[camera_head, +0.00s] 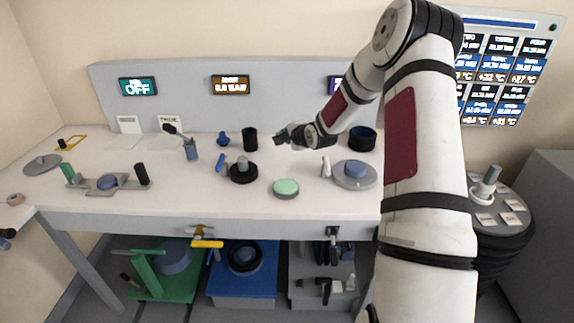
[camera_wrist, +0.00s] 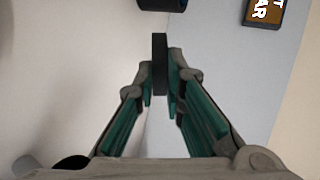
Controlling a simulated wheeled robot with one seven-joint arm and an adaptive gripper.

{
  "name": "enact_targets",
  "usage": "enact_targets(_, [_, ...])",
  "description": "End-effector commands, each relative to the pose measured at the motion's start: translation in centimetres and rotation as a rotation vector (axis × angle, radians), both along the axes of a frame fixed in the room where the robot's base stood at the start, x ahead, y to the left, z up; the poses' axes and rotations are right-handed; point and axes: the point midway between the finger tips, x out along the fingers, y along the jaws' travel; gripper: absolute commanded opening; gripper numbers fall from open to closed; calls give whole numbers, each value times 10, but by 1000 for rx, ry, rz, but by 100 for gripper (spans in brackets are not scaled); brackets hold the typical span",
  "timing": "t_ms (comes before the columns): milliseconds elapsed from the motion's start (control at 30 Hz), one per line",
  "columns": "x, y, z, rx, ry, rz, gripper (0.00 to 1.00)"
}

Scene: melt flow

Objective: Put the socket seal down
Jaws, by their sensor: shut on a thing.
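My gripper (camera_head: 281,138) is above the rear middle of the bench in the head view, reaching in from the right. In the wrist view my gripper (camera_wrist: 160,85) is shut on a thin black piece, the socket seal (camera_wrist: 160,62), seen edge-on between the fingertips. The seal stands out past the tips and appears held clear of the bench. In the head view it is too small to make out at the gripper.
A black cup (camera_head: 250,139) and a blue knob-like part (camera_head: 222,139) stand left of my gripper. A black round base (camera_head: 243,173), a green-topped disc (camera_head: 286,188) and a grey disc with a blue top (camera_head: 355,174) are nearer. Bench around (camera_head: 200,200) is clear.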

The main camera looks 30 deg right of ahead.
Motion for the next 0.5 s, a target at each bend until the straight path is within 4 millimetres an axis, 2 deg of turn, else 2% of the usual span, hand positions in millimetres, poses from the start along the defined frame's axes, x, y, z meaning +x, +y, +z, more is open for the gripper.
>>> enact_targets(167, [1,-5,-5,0,10,-12,0])
enact_targets(500, [2,-5,-48,2,9,-12,0])
